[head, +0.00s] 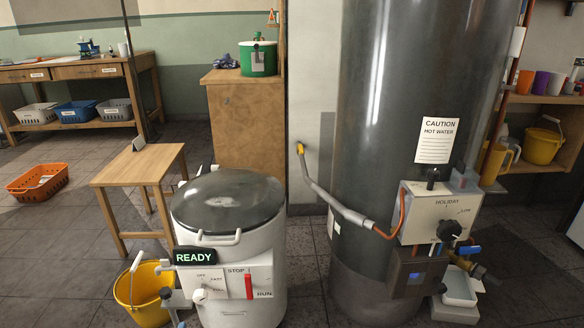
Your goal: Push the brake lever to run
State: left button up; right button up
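The white washtub (235,250) stands on the floor at the lower centre, with its dark round lid (228,200) closed. A white panel on its front carries a red lever (249,287), which I take as the brake lever. The lever stands upright in a slot, with STOP printed above it and RUN beside its lower end. A black sign reading READY (195,256) is lit green at the panel's upper left. A white knob (199,296) sits left of the lever, under small labels. Neither of my grippers is in view.
A tall dark boiler (400,90) with a control box (440,212) and grey pipe (335,200) stands close at right. A wooden stool (140,166) and yellow bucket (143,295) stand left of the tub. An orange basket (38,182) lies further left.

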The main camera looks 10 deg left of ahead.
aim_at(247, 277)
jog(key=k+l, duration=0.15)
jog(key=l, duration=0.15)
jog(key=k+l, duration=0.1)
jog(key=l, duration=0.25)
jog(key=k+l, duration=0.15)
jog(key=l, duration=0.15)
jog(key=k+l, duration=0.1)
jog(key=l, duration=0.25)
